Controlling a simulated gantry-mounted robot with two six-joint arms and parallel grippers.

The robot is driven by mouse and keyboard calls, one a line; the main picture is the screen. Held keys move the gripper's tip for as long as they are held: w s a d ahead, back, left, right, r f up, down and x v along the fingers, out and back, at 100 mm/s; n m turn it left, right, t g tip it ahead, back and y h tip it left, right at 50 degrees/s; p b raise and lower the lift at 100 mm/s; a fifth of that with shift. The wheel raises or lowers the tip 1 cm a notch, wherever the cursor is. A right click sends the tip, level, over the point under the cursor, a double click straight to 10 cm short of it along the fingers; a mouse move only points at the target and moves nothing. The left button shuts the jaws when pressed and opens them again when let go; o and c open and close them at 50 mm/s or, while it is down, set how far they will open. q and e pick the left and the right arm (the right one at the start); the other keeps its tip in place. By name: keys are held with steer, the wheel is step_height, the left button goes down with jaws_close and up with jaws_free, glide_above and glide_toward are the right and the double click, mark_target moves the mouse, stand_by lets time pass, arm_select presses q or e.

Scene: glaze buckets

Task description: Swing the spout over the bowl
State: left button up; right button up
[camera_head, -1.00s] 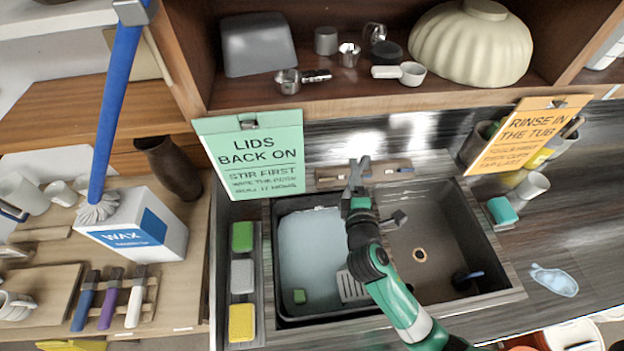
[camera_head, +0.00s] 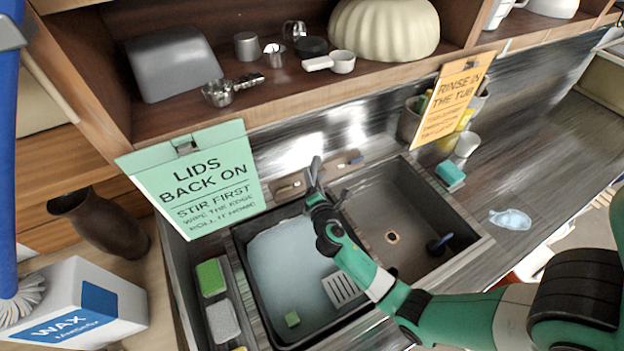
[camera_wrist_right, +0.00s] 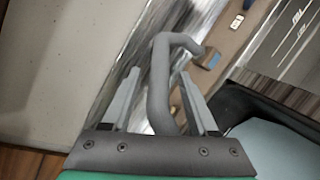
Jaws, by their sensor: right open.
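The grey curved spout (camera_wrist_right: 158,85) rises between the two fingers of my right gripper (camera_wrist_right: 161,73) in the right wrist view. The fingers are open on either side of it; contact cannot be told. My arm hides the spout's base and part of the divider. My left gripper is out of view.
A green lids sign (camera_head: 205,180) and an orange rinse sign (camera_head: 452,97) hang near the sink's back. Sponges (camera_head: 212,278) line the left side. The right counter is mostly clear.

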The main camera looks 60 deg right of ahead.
steer(key=shift+w+d, duration=0.25)
steer(key=shift+d, duration=0.05)
jaws_close()
stand_by(1.3)
